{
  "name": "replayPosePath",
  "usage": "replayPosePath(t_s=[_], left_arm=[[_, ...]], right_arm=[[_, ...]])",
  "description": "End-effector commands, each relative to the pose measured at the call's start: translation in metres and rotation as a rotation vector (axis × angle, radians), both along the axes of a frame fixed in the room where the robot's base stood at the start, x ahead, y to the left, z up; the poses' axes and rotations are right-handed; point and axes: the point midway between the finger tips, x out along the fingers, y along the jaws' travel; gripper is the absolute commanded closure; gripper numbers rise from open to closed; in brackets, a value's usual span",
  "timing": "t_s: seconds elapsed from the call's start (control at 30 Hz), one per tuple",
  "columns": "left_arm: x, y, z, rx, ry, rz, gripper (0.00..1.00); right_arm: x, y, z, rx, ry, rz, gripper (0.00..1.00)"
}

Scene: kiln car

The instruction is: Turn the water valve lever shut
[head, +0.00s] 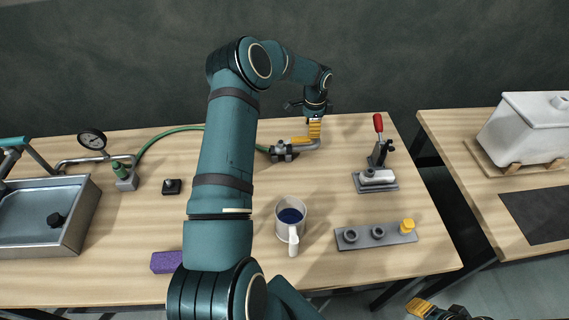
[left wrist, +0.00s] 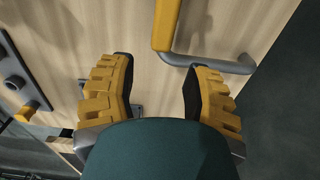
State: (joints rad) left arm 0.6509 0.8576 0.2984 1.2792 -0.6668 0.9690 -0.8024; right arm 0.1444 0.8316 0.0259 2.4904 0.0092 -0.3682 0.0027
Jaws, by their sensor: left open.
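The water valve (head: 283,152) stands at the back of the wooden table, with a green hose running to it. The yellow lever (left wrist: 167,24) also shows at the top of the left wrist view, next to the bent grey pipe (left wrist: 208,63). My left gripper (head: 314,128) points down over the lever's right end. In the left wrist view its yellow fingers (left wrist: 160,82) are spread apart with nothing between them. My right gripper (head: 428,310) shows only in part at the bottom right.
A red-handled clamp (head: 378,145) stands right of the valve. A mug (head: 304,212) of dark liquid and a grey plate (head: 372,238) with knobs are nearer. A purple sponge (head: 166,262), a sink (head: 85,218) and a gauge (head: 92,139) are left.

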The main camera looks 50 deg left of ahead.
Motion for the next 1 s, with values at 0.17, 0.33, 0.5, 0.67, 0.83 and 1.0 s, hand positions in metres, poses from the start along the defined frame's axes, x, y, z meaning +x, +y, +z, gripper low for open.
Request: replayPosePath(t_s=[0.17, 0.33, 0.5, 0.67, 0.83, 1.0], left_arm=[[0.0, 0.0, -0.015, 0.0, 0.0, 0.0, 0.51], [0.0, 0.0, -0.027, -0.001, 0.001, 0.0, 0.51], [0.0, 0.0, -0.039, -0.001, 0.0, 0.002, 0.51], [0.0, 0.0, -0.051, 0.0, 0.0, 0.001, 0.51], [0.0, 0.0, -0.051, 0.001, -0.001, 0.001, 0.51], [0.0, 0.0, -0.055, -0.001, -0.001, 0.0, 0.51]], right_arm=[[0.0, 0.0, -0.009, -0.002, 0.0, 0.0, 0.53], [0.0, 0.001, -0.016, -0.003, 0.001, 0.0, 0.53], [0.0, 0.001, -0.023, -0.004, 0.001, -0.001, 0.53], [0.0, 0.001, -0.029, -0.005, 0.002, 0.0, 0.53], [0.0, 0.001, -0.029, -0.005, 0.001, -0.001, 0.53], [0.0, 0.001, -0.033, -0.005, 0.001, -0.001, 0.53]])
